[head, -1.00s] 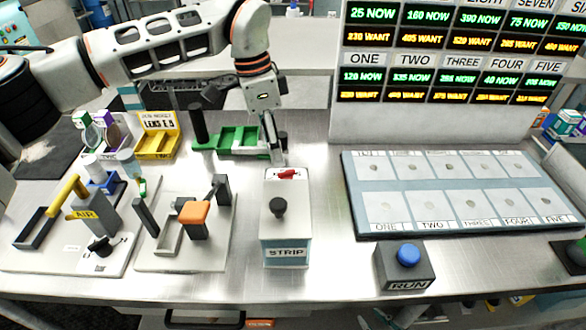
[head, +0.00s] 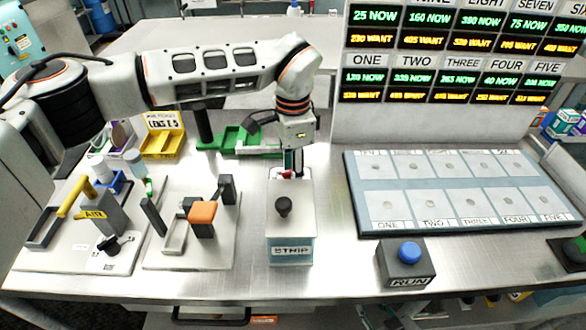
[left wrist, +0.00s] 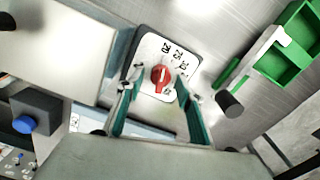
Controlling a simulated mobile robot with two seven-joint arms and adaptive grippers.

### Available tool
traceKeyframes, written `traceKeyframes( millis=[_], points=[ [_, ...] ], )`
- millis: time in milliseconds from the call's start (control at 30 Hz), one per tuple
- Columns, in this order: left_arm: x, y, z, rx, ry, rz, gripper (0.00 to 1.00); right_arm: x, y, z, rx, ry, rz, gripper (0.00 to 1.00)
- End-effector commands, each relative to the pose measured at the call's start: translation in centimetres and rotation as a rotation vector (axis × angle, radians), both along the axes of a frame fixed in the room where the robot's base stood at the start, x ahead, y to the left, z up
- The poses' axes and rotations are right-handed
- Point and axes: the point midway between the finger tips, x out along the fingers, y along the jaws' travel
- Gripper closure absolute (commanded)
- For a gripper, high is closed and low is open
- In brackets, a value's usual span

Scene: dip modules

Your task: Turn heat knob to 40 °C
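My left gripper (head: 290,168) points down over the knob. In the left wrist view its two teal-lined fingers (left wrist: 158,90) are spread, one each side of the knob, apart from it. My right gripper is out of view.
An orange-topped fixture (head: 203,213) is to the left, a blue RUN button (head: 409,252) to the right. A green tray (head: 240,140) lies behind. A sample board (head: 460,230) fills the right.

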Motion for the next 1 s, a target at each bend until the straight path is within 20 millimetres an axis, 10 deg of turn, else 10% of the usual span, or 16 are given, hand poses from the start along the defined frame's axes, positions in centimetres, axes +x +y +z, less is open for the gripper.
traceKeyframes(
  millis=[200,367,1000],
  points=[
    [0.0,0.0,-0.1,0.000,0.000,0.000,0.63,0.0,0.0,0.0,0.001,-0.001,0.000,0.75],
    [0.0,0.0,-0.1,0.000,0.000,0.000,1.00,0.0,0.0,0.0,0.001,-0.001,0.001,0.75],
    [-0.1,0.0,-0.2,-0.001,-0.001,-0.185,1.00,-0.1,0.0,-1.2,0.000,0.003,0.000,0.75]
  ],
)
